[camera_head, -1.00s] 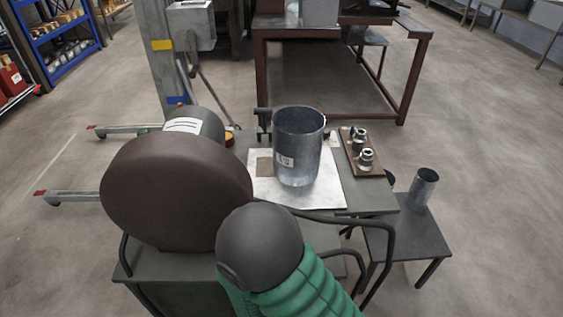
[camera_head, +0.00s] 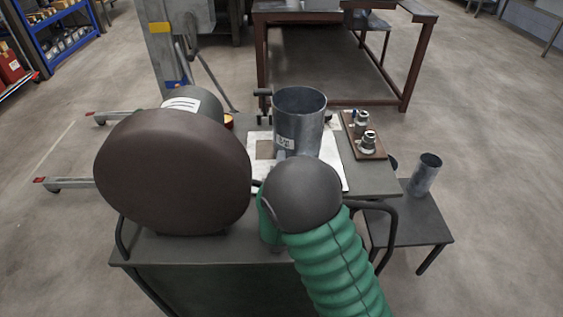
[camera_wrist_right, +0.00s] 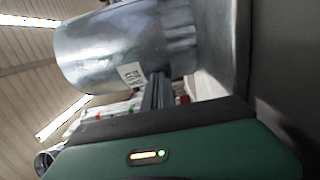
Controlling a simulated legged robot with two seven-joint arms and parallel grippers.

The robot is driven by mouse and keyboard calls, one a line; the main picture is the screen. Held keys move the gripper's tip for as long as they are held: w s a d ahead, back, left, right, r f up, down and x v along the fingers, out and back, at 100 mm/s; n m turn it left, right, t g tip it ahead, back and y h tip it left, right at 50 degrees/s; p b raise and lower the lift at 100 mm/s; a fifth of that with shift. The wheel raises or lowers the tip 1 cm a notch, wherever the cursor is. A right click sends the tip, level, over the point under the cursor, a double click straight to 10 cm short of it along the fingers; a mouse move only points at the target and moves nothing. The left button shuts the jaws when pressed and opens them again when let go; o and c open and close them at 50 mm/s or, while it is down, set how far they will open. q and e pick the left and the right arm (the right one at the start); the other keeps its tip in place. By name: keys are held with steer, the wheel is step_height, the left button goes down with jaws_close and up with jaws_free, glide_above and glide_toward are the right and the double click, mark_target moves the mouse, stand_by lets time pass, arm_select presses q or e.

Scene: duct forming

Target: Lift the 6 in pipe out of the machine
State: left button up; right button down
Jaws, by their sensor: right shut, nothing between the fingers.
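A grey metal pipe (camera_head: 306,108) with a white label stands upright on a white sheet (camera_head: 335,178) on the machine top; the label is too small to read surely. In the right wrist view the pipe (camera_wrist_right: 100,50) fills the upper middle, turned sideways by the camera angle. My right gripper (camera_wrist_right: 157,92) is shut and empty, its narrow dark fingers close to the pipe beside the label. I cannot tell whether they touch it. In the head view my round grey joint and green sleeve hide most of this gripper and the pipe's lower front. My left gripper is not in view.
A large brown disc (camera_head: 172,172) stands left of the pipe. A wooden board (camera_head: 368,152) with metal fittings lies to its right. A smaller pipe (camera_head: 426,175) stands on a low side table (camera_head: 420,225). A curved black rail (camera_head: 388,220) runs along the machine's right front.

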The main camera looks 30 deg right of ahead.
stand_by(0.3)
steer(key=shift+d+r, duration=0.1)
steer(key=shift+d, duration=0.15)
steer(key=shift+w+d+p, duration=0.2)
steer(key=shift+d+p, duration=0.3)
steer(key=shift+d, duration=0.4)
steer(key=shift+f, duration=0.2)
